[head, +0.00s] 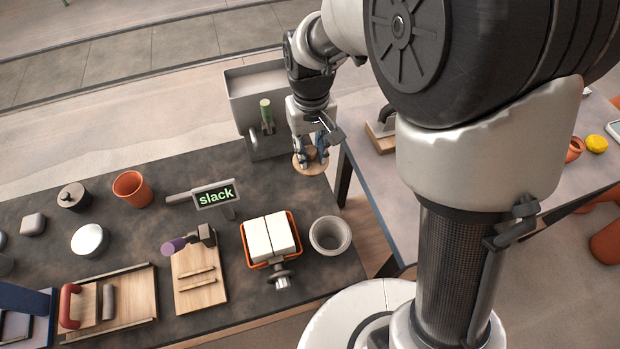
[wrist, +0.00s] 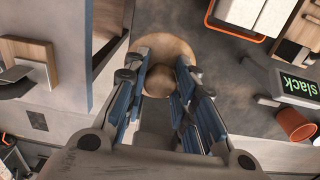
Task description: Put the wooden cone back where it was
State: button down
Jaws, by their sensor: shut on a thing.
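The wooden cone (head: 311,167) is pale brown, with a wide round base and a narrower rounded top. My gripper (head: 312,154) points down at the back right corner of the dark table and is shut on it. In the wrist view the base of the wooden cone (wrist: 166,43) shows beyond my gripper (wrist: 163,66), with the rounded top between the fingers. The fingers hide part of the cone. I cannot tell whether its base touches the table.
A grey metal bin-like stand (head: 241,97) is just left of my gripper. A "slack" sign (head: 215,196), an orange tray (head: 247,253) with white blocks and a grey cup (head: 330,236) stand nearer. A second table (head: 385,180) lies right across a gap.

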notch_tip(320, 180, down, 14)
jog(key=b, duration=0.3)
jog(key=shift+r+b, duration=0.1)
jog(key=shift+b, duration=0.25)
jog(key=c, duration=1.3)
grip_release()
notch_tip(320, 180, up, 12)
jog(key=p, duration=0.3)
jog(key=shift+r+p, duration=0.15)
jog(key=shift+p, duration=0.2)
jog(key=s+d+r+m+t, duration=0.1)
jog(key=s+d+r, duration=0.3)
jog(key=r, duration=0.2)
jog(key=s+d+r+m+t, duration=0.1)
jog(key=s+d+r, duration=0.3)
jog(key=r, duration=0.2)
jog(key=s+d+r+t, duration=0.1)
jog(key=s, duration=0.3)
jog(key=s+d+r, duration=0.1)
jog(key=s+d, duration=0.1)
jog(key=s, duration=0.1)
jog(key=s+d+r+m+t, duration=0.1)
jog(key=s, duration=0.3)
jog(key=shift+s+d+r+t, duration=0.3)
